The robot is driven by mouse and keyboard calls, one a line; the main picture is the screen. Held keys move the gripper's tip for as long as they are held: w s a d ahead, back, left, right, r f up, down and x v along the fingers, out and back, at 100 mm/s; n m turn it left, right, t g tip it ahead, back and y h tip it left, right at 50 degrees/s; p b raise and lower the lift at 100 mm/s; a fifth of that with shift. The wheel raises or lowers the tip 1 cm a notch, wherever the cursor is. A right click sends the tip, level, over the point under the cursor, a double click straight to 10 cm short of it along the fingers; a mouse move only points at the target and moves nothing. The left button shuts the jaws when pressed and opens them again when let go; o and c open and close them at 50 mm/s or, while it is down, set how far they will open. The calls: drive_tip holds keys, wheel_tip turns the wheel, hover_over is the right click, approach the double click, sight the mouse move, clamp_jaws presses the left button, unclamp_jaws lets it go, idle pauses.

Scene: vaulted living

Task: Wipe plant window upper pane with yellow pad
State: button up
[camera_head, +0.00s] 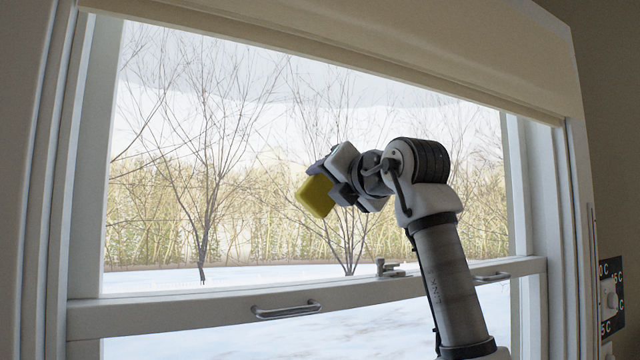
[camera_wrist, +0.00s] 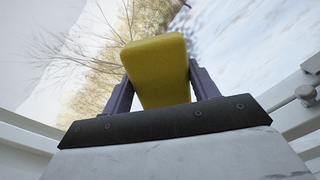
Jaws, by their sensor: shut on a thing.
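The yellow pad (camera_head: 316,196) is held in my gripper (camera_head: 328,180) in front of the upper pane (camera_head: 225,150) of the window. In the wrist view the yellow pad (camera_wrist: 158,70) sits between the two purple fingers of my gripper (camera_wrist: 157,88), which is shut on it. The pad is tilted in the head view and lies near the middle of the pane. I cannot tell whether it touches the glass. Bare trees and snow show through the pane. No plant is seen in the frames.
The sash rail (camera_head: 190,312) crosses below the upper pane, with a metal handle (camera_head: 286,310) and a latch (camera_head: 389,268) on it. A pale blind or head casing (camera_head: 400,48) runs along the top. A dial plate (camera_head: 610,295) is on the wall at right.

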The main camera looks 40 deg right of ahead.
drive_tip(key=s+d, duration=0.2)
drive_tip(key=d, duration=0.6)
drive_tip(key=shift+d, duration=0.3)
idle(0.4)
